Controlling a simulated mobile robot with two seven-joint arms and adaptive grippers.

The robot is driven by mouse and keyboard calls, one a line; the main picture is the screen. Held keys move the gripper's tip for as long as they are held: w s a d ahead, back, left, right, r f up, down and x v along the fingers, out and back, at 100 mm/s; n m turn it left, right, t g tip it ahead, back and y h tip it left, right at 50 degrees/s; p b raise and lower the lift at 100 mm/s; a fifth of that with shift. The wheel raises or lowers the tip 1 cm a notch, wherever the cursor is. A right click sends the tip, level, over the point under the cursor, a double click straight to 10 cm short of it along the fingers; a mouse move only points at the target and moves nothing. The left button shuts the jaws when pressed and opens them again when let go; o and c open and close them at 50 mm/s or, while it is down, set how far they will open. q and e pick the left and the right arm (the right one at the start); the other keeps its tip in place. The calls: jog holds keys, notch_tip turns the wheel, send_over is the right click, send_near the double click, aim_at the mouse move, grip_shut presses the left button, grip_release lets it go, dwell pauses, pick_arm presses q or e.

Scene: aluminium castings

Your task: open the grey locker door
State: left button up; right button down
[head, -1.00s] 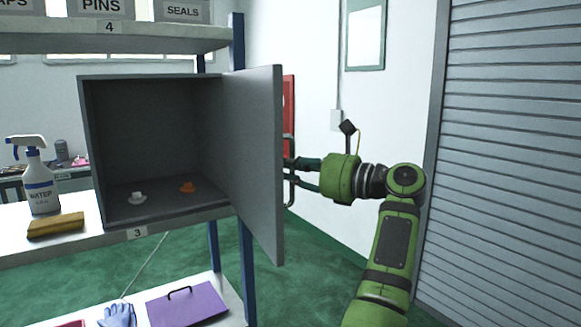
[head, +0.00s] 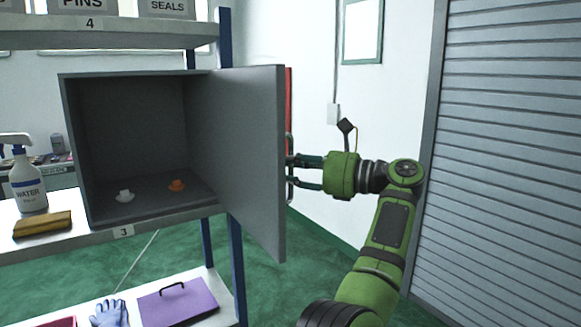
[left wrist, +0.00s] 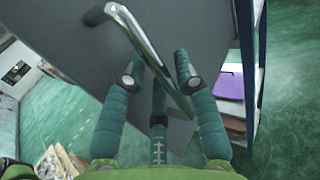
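The grey locker (head: 125,130) stands on the shelf, and its grey door (head: 245,155) is swung wide open on the right side. The interior is in plain view. The door's bar handle (head: 290,168) is on its outer face, partly hidden behind the door edge. My left gripper (head: 300,172) is at the handle, its green fingers apart. In the left wrist view the metal handle (left wrist: 150,50) passes between the two spread fingertips of the left gripper (left wrist: 158,68), with space visible between fingers and bar. My right gripper is not in view.
Inside the locker lie a white item (head: 125,196) and an orange item (head: 177,185). A purple item (head: 178,302) lies on the lower shelf. A ribbed shutter (head: 505,150) is at right.

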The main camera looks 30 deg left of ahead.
pick_arm(q)
jog(key=shift+d, duration=0.1)
jog(key=w+d, duration=0.1)
jog(key=d, duration=0.6)
jog(key=shift+w, duration=0.25)
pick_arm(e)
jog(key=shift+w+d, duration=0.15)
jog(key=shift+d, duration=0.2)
pick_arm(q)
jog(key=shift+d, duration=0.2)
